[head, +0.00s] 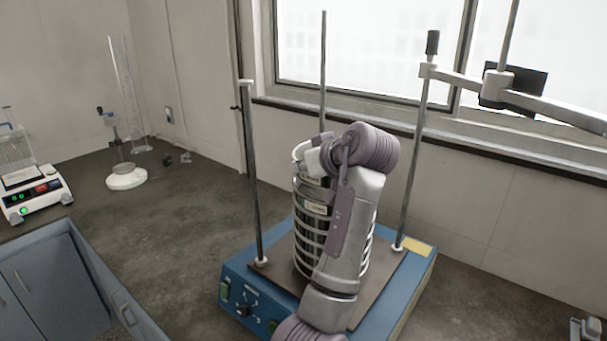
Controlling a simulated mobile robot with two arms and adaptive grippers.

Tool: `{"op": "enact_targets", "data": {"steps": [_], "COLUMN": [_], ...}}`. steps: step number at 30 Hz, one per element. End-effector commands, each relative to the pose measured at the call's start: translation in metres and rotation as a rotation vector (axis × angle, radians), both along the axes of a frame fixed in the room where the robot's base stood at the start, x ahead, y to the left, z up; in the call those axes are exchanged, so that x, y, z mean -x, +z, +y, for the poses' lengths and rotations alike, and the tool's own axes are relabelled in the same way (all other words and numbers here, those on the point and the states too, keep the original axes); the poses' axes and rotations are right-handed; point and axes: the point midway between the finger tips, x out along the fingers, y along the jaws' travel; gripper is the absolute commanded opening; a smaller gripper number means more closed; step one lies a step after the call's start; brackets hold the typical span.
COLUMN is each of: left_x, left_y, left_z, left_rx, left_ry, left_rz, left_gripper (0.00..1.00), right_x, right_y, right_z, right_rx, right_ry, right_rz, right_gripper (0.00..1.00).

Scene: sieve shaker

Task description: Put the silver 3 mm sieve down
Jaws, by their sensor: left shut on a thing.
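A stack of silver sieves (309,236) stands on the dark plate of the blue sieve shaker (233,272), between its upright rods. My left arm reaches up in front of the stack and hides much of its middle and right side. My left gripper (308,157) is at the top of the stack, shut on the rim of the uppermost ring, which I take to be the silver 3 mm sieve (313,184). This sieve looks level and in line with the stack; whether it touches the ring below is hard to tell. My right gripper is not in view.
Shaker rods rise left (252,175), behind (323,75) and right (412,170) of the stack. A clamp arm (455,80) juts from the right rod. A balance (36,190), a white-based stand (127,177) and a glass cylinder (127,90) stand left.

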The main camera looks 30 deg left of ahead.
Motion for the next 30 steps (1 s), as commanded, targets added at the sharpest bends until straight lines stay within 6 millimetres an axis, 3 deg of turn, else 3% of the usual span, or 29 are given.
{"op": "enact_targets", "data": {"steps": [6,16,21,30], "left_x": [0.000,0.000,0.000,0.000], "left_y": [-0.025,-0.029,-0.029,-0.028], "left_z": [0.000,0.000,0.000,0.000], "left_rx": [-0.002,0.000,0.001,0.000], "left_ry": [0.000,0.000,0.000,0.000], "left_rz": [-0.001,-0.002,0.001,0.001], "left_gripper": [0.00,0.00,0.31,0.31], "right_x": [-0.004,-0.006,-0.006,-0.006], "right_y": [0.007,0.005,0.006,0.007], "right_z": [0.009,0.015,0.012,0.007], "right_rx": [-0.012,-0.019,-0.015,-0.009], "right_ry": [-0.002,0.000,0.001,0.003], "right_rz": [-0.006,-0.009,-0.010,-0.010], "right_gripper": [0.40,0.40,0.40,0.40]}}
